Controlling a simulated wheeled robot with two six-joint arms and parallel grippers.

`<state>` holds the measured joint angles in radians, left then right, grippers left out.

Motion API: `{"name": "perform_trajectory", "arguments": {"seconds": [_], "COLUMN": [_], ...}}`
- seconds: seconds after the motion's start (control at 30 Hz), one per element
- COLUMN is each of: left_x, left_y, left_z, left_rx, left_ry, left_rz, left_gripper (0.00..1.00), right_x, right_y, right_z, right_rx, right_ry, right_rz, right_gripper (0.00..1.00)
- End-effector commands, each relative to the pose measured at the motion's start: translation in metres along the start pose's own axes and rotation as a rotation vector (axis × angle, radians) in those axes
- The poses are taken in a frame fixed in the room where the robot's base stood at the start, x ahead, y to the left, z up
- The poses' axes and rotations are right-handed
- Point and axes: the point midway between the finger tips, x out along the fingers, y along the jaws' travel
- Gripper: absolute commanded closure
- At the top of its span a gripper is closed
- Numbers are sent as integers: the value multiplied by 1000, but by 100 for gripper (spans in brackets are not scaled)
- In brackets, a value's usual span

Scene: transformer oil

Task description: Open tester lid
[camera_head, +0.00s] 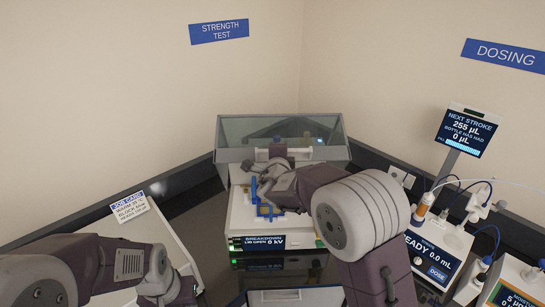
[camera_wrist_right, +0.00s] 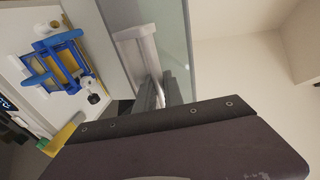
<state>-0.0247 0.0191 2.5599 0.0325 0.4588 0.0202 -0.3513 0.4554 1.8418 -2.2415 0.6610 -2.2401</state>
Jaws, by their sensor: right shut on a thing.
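The breakdown tester (camera_head: 243,222) stands at the back centre, and its screen reads "LID OPEN 0 kV". Its grey tinted see-through lid (camera_head: 235,130) is raised and tilted back behind the base. A pale bar handle (camera_head: 263,155) runs along the lid, and it also shows in the right wrist view (camera_wrist_right: 135,33). My right gripper (camera_wrist_right: 160,88) is shut on the lid handle; the arm partly hides it in the head view (camera_head: 277,160). A blue frame (camera_wrist_right: 50,62) sits on the uncovered white tester top. My left arm is at lower left, its fingers not visible.
A job card (camera_head: 130,207) stands on a white unit at left. At right are the dosing unit (camera_head: 440,250), its screen post (camera_head: 466,130), bottles and tubing. Walls close the corner behind the tester.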

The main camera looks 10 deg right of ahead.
Motion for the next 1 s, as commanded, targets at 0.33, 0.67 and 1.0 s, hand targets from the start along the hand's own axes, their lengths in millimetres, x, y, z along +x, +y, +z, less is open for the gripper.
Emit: {"name": "perform_trajectory", "arguments": {"seconds": [0.33,0.67,1.0], "left_x": [-1,-1,9], "left_y": [0,0,0], "left_z": [0,0,1], "left_rx": [0,0,0], "left_ry": [0,0,0], "left_rz": [0,0,0], "left_gripper": [66,66,66], "right_x": [0,0,-13], "right_y": [-2,-2,1], "right_z": [-1,-1,0], "right_rx": [-1,-1,1], "right_ry": [-3,-2,-4], "right_rz": [1,1,-1], "right_gripper": [100,80,80]}}
